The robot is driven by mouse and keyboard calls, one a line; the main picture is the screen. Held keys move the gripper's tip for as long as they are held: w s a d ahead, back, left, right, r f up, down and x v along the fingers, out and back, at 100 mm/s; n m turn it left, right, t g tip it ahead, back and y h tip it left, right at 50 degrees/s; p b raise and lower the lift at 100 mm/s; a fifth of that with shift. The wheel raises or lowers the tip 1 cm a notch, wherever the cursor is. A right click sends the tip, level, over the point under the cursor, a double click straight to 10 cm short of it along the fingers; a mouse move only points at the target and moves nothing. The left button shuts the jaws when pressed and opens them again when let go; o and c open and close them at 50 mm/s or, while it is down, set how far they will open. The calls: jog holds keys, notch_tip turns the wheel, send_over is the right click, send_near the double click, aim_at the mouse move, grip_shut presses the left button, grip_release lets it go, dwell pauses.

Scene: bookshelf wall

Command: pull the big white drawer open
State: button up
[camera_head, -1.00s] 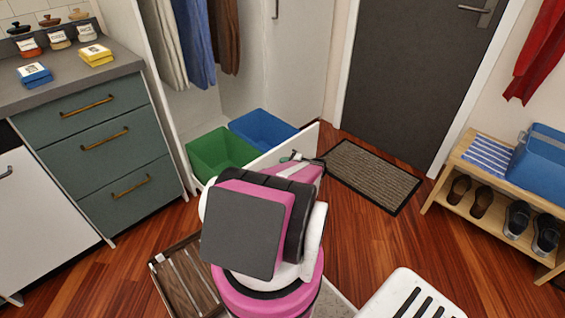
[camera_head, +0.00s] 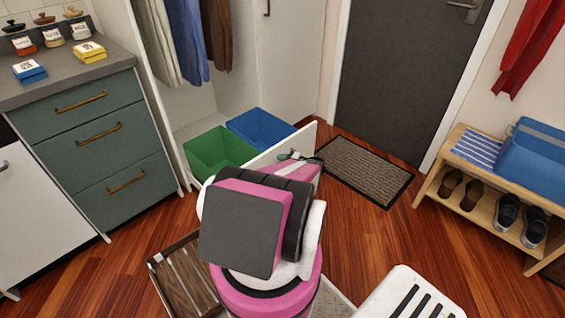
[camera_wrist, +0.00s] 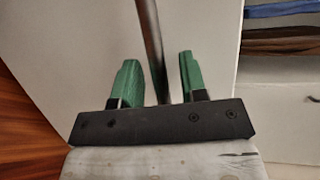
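The big white drawer (camera_head: 306,139) stands partly out of the tall white cabinet in the head view. A green bin (camera_head: 219,150) and a blue bin (camera_head: 260,128) sit behind its front panel. My gripper (camera_head: 293,156) is at the outer face of that panel, mostly hidden by my arm. In the wrist view, the green fingers of my gripper (camera_wrist: 160,82) stand on either side of the drawer's dark bar handle (camera_wrist: 150,40). A gap shows between the bar and each finger, so they look open around it.
A wooden slatted tray (camera_head: 184,280) lies on the floor at lower left. A white slatted stool (camera_head: 408,296) is at lower right. A doormat (camera_head: 366,170) lies before the dark door (camera_head: 405,80). A shoe bench (camera_head: 455,150) stands right. Green-grey drawers (camera_head: 100,140) are at left.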

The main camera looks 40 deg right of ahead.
jog(key=v, duration=1)
jog(key=shift+s+d, duration=0.2)
jog(key=shift+s, duration=0.15)
jog(key=shift+a+r, duration=0.1)
dwell(0.3)
